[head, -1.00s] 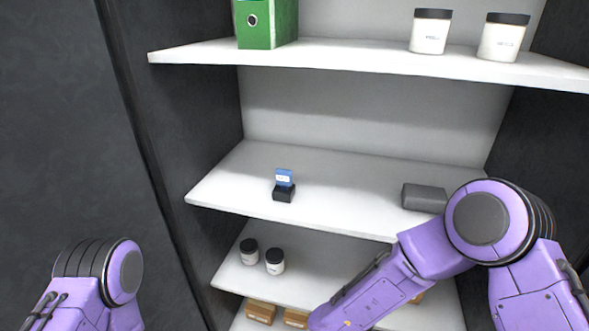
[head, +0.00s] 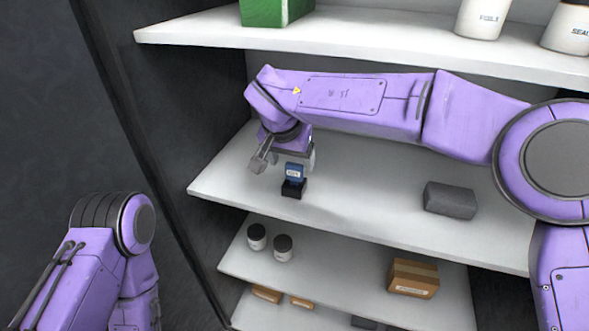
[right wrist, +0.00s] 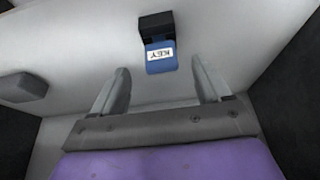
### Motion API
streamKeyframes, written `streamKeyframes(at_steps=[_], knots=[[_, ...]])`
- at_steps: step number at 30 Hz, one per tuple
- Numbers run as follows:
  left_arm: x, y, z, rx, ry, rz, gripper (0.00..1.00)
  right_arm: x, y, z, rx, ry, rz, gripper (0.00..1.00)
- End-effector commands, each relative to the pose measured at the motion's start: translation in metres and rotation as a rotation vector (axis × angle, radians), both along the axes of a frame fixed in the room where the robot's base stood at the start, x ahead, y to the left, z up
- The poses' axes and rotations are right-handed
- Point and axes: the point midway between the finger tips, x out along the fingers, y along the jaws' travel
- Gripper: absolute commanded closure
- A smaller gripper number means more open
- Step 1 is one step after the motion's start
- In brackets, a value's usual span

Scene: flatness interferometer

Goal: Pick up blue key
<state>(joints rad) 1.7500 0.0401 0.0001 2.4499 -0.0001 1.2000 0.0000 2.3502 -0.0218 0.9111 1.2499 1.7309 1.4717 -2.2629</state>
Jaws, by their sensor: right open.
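The blue key (head: 294,172) stands upright in a small black holder (head: 292,189) on the middle shelf. In the right wrist view the blue key (right wrist: 160,58) carries a white label reading KEY, and its black holder (right wrist: 156,24) shows beyond it. My right gripper (head: 285,163) is at the key, coming from above and behind it in the head view. In the right wrist view the right gripper (right wrist: 161,88) is open, with the key ahead of and between the lines of its two fingers, not gripped. My left gripper is out of view; only my left arm shows.
A grey block (head: 449,198) lies on the same shelf to the right. The lower shelf (head: 330,269) holds two small jars and a cardboard box (head: 413,278). The cabinet's dark left wall is close by.

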Motion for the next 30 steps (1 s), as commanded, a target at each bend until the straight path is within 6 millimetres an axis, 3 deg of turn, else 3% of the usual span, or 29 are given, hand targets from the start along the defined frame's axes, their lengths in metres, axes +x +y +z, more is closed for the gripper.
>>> streamKeyframes(at_steps=[3,10,18,24,30], knots=[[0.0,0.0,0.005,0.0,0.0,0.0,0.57,0.013,-0.004,0.001,0.0,0.0,0.0,0.23],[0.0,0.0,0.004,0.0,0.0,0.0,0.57,0.027,-0.007,-0.041,-0.002,0.002,0.002,0.23],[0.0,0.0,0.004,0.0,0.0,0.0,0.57,0.029,-0.008,-0.047,-0.001,-0.001,0.003,0.23],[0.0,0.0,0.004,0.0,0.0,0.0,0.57,0.029,-0.008,-0.047,-0.001,-0.001,0.003,0.8],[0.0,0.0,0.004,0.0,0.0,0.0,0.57,0.029,-0.008,-0.047,-0.001,-0.001,0.003,0.8]])
